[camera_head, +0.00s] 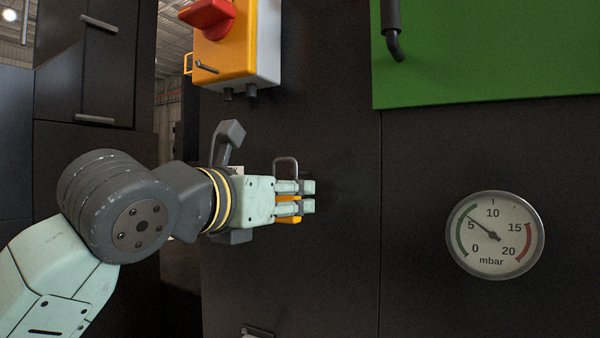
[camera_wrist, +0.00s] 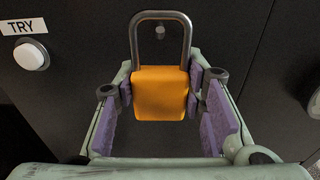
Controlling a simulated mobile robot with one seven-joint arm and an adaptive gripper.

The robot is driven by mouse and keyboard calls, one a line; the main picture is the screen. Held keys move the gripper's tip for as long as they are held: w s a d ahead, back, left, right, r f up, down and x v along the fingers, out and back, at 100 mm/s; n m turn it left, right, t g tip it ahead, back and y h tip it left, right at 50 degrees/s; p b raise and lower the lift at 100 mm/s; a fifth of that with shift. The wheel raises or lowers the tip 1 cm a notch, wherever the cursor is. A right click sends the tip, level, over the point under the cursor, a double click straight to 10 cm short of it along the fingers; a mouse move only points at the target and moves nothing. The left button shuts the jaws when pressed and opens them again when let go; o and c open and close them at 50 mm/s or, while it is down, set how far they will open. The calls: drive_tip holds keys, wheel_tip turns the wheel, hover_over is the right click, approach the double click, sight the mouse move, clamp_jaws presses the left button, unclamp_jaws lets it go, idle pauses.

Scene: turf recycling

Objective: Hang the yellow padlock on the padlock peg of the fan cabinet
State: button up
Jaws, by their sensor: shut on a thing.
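The yellow padlock (camera_head: 289,218) has an orange-yellow body and a grey metal shackle standing up. In the wrist view the padlock (camera_wrist: 160,94) is upright between the purple finger pads. My gripper (camera_head: 308,197) is shut on its body, in front of the dark cabinet face (camera_head: 340,150). A small round metal peg end (camera_wrist: 159,30) shows through the shackle loop in the wrist view. I cannot tell whether the shackle is around this peg or only in front of it. The gripper hides much of the padlock in the head view.
A yellow-and-grey switch box (camera_head: 235,45) with a red knob is above my gripper. A white button (camera_wrist: 30,54) under a "TRY" label is left of the padlock. A round gauge (camera_head: 495,235) and a green panel (camera_head: 480,55) with a dark handle are to the right.

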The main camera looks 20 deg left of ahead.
drive_tip(key=shift+w+d, duration=0.1)
drive_tip(key=shift+w, duration=1.4)
idle(0.8)
drive_tip(key=shift+w+f+b, duration=0.55)
drive_tip(key=shift+w+b, duration=0.1)
drive_tip(key=shift+b, duration=0.3)
idle(0.6)
drive_tip(key=shift+d+r, duration=0.1)
idle(0.6)
drive_tip(key=o, duration=1.3)
drive_tip(key=shift+w+d+f, duration=0.1)
drive_tip(key=shift+w+f, duration=0.25)
drive_tip(key=shift+s, duration=0.2)
